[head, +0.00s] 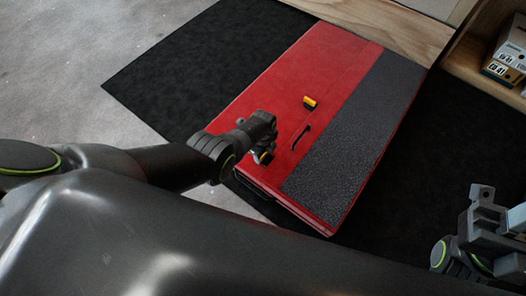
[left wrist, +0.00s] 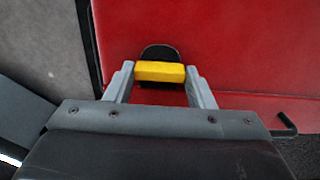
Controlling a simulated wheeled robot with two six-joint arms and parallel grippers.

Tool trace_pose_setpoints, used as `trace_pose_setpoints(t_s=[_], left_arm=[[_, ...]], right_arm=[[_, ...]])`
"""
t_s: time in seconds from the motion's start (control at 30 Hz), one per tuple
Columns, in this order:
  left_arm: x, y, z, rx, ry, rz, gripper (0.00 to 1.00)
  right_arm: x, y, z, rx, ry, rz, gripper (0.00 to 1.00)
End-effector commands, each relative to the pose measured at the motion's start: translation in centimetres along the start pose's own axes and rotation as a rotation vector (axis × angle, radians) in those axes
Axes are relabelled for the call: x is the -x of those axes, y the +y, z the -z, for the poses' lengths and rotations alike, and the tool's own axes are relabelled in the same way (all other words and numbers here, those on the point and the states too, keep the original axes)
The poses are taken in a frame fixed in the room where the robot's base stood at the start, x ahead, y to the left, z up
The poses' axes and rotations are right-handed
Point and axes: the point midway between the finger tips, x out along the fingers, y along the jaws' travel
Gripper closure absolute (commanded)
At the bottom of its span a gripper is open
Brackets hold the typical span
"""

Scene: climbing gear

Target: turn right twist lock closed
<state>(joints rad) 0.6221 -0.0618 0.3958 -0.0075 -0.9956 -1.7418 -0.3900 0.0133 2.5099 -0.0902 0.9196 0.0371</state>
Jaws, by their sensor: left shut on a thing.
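A red case with a grey textured strip (head: 345,125) lies on the black mat. It carries two twist locks with a black handle (head: 300,137) between them. The far twist lock (head: 309,102) has a yellow knob on a black base and stands free. My left gripper (head: 264,156) is at the near twist lock, at the case's near left part, and mostly hides it in the head view. In the left wrist view its fingers are shut on the yellow knob (left wrist: 160,72), which lies crosswise between them. The black base (left wrist: 158,52) shows behind. My right gripper (head: 492,222) is at the lower right, away from the case.
The black mat (head: 190,75) surrounds the case on the grey floor (head: 90,50). A wooden shelf (head: 465,55) with boxes (head: 503,68) stands at the upper right. The black handle also shows at the right of the left wrist view (left wrist: 286,126), beside the left fingers.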

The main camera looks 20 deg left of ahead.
Motion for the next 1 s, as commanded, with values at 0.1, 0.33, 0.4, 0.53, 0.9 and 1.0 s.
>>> trace_pose_setpoints(t_s=[0.1,0.33,0.4,0.53,0.9,1.0], left_arm=[[-0.02,-0.02,0.11,-0.008,0.002,0.001,0.74],[-0.02,-0.01,0.11,-0.010,0.002,0.000,0.74],[-0.02,-0.01,0.12,-0.010,0.002,0.000,0.74],[-0.02,-0.01,0.11,-0.009,0.001,0.000,0.35],[0.19,0.00,0.03,-0.007,0.000,0.000,0.29],[0.87,-0.01,0.03,-0.007,0.000,0.000,0.29]], right_arm=[[-0.02,-0.01,-0.01,0.000,0.001,0.001,0.68],[-0.03,-0.01,-0.01,0.000,0.001,0.001,0.68],[-0.03,-0.01,-0.01,0.000,0.001,0.001,0.68],[-0.03,0.00,-0.01,-0.001,0.001,0.000,0.68],[-0.25,-0.03,-0.02,-0.001,0.003,0.006,0.68],[-0.79,-0.07,-0.04,0.006,-0.007,0.015,0.68]])
